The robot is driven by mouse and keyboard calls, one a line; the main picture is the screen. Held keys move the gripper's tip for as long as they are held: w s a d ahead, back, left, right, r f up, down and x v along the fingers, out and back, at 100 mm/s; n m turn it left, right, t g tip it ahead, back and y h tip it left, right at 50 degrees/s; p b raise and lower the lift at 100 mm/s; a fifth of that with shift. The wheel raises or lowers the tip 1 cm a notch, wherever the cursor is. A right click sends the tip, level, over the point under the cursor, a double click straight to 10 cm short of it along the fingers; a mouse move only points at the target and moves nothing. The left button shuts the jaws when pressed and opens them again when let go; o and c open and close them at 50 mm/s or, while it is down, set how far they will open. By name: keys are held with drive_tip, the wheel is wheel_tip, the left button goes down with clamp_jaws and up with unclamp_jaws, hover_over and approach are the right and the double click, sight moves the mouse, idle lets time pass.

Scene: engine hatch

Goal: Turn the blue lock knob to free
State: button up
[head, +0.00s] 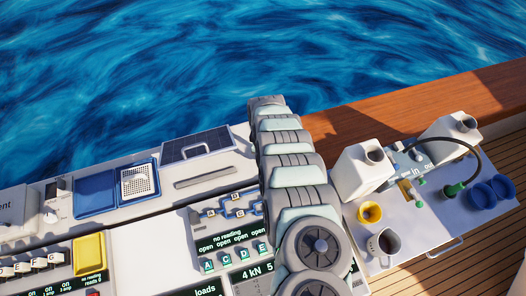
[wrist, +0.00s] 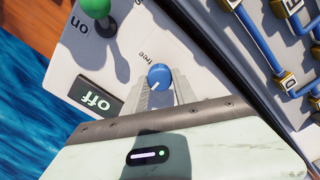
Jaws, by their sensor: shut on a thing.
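The blue lock knob (wrist: 159,77) shows in the wrist view on a pale panel, with a white pointer line on its face. The word "free" is printed on the panel just above it. My gripper (wrist: 160,88) has one finger on each side of the knob and is shut on it. The white line points down and to the left in the picture, away from the word "free". In the head view my arm hides the knob and the gripper.
In the wrist view a green knob (wrist: 96,8) stands near the word "on", and a dark display (wrist: 98,93) reads "off". Blue pipework with brass fittings (wrist: 262,40) lies to the right. In the head view white jugs (head: 360,172) and a grey mug (head: 383,246) stand to the right of my arm.

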clamp_jaws()
drive_tip(key=shift+m, duration=0.3)
drive_tip(key=m, duration=0.8)
drive_tip(key=m+b, duration=0.1)
drive_tip(key=m, duration=0.4)
drive_tip(key=shift+f, duration=0.1)
drive_tip(key=shift+m+b, duration=0.6)
drive_tip(key=shift+m, duration=1.5)
drive_tip(key=shift+d, duration=0.1)
drive_tip(key=o, duration=1.1)
unclamp_jaws()
